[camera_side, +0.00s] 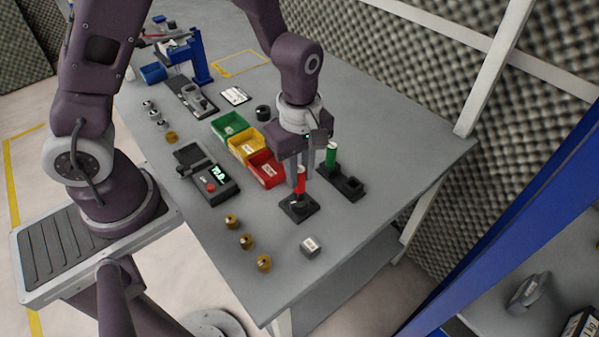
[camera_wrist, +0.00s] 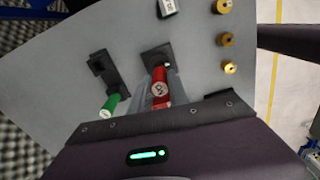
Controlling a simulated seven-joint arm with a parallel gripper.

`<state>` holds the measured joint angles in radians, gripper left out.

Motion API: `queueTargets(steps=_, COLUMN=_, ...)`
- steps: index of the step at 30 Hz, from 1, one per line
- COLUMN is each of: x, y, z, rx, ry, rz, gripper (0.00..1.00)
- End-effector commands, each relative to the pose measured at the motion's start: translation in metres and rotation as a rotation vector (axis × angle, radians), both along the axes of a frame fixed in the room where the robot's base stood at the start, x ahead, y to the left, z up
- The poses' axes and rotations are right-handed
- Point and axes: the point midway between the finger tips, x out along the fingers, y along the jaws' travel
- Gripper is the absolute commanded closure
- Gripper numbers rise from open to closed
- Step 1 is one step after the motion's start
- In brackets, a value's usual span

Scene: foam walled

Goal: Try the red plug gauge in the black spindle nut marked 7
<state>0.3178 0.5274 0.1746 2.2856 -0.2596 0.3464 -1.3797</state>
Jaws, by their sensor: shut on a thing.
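The red plug gauge (camera_side: 300,183) stands upright between the fingers of my gripper (camera_side: 300,172), which is shut on it. In the wrist view the red gauge (camera_wrist: 160,92) shows its marked end toward the camera. Its lower end is at or just above a dark block on a black square base (camera_side: 312,209), also in the wrist view (camera_wrist: 149,53). I cannot tell whether the gauge is inside a bore there. A small pale mark shows on that dark block; no 7 is readable. A black round piece (camera_side: 263,113) stands farther back, its marking unreadable.
A green plug gauge (camera_side: 331,155) stands in a black holder (camera_side: 349,186) right of my gripper. Green (camera_side: 229,125), yellow (camera_side: 247,143) and red (camera_side: 266,169) bins lie close left. Brass pieces (camera_side: 247,242) and a grey labelled block (camera_side: 310,246) stand in front.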

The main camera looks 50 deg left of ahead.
Motion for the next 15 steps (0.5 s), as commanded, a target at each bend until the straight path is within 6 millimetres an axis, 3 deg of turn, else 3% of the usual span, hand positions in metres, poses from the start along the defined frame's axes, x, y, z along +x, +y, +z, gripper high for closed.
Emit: queueTargets(steps=15, x=0.001, y=0.0, z=0.028, rx=-0.001, ry=-0.003, rz=0.0, gripper=1.0)
